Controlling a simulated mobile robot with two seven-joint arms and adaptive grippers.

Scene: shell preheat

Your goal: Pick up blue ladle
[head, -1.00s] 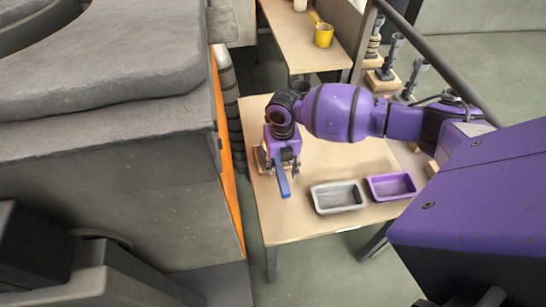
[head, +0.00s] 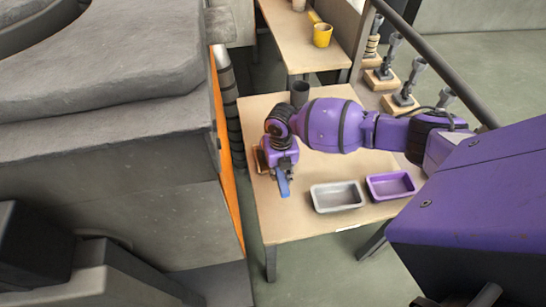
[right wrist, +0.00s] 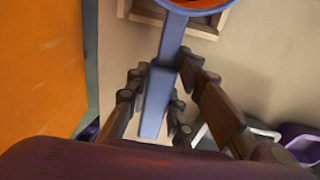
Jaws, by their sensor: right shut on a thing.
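The blue ladle shows its handle (head: 284,187) below my right gripper (head: 281,168) in the head view. In the right wrist view, the ladle's handle (right wrist: 155,103) runs between the fingers of my right gripper (right wrist: 158,95), which is shut on it. The ladle's bowl end is at the top edge of that view, partly cut off, with orange showing inside it. A wooden holder (right wrist: 207,22) lies behind the bowl end. In the head view, the gripper and forearm hide most of the ladle. My left gripper is not in view.
On the wooden table (head: 325,167) a grey tray (head: 338,197) and a purple tray (head: 391,186) stand right of the gripper. A dark cup (head: 300,92) stands behind the arm. An orange panel (head: 227,150) and large grey block are close on the left.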

